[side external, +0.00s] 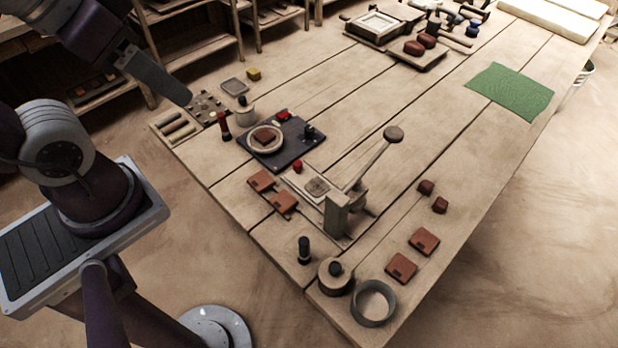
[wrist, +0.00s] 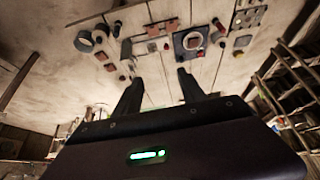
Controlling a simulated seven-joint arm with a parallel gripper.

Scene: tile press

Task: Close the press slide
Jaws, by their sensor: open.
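The tile press (side external: 337,212) stands near the table's front corner in the side view, with its round-knobbed lever (side external: 370,163) raised to the upper right. A pale slide (side external: 311,184) with a red knob (side external: 297,166) sticks out from its base toward the upper left, carrying a grey-brown piece (side external: 318,187). My gripper (wrist: 158,92) is open and empty in the wrist view. In the side view its finger shows at the upper left, well away from the press.
A dark plate with a round dish (side external: 265,139) lies left of the slide. Brown tiles (side external: 261,181) lie beside the slide. A dark peg (side external: 304,250), a lidded pot (side external: 335,277) and a grey ring (side external: 373,303) stand near the front corner. The table's middle is clear.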

